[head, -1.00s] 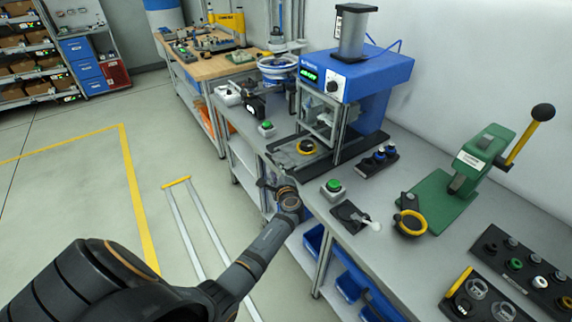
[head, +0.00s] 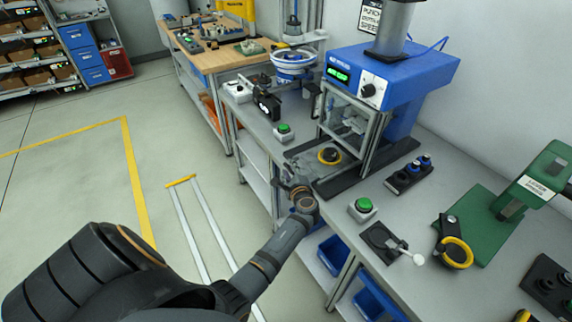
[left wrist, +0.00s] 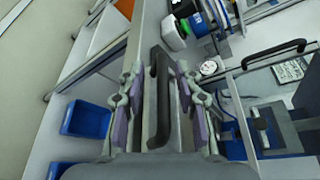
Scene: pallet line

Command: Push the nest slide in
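The nest slide (head: 303,163) is a grey plate sticking out at the front of the blue bench press (head: 395,72). A black and yellow round nest (head: 330,156) sits on it, in front of the press's clear guard. My left gripper (head: 296,190) is at the slide's front edge, over the bench edge. In the left wrist view, a dark bar handle (left wrist: 158,100) lies between the two fingers of my left gripper (left wrist: 160,112). The fingers are spread, with gaps on both sides of the bar. My right gripper is out of view.
Green push buttons stand left (head: 284,132) and right (head: 363,206) of the slide. A black fixture (head: 383,240), a yellow-ringed tool (head: 455,252) and a green lever press (head: 505,205) are farther right. Blue bins (head: 333,256) are under the bench.

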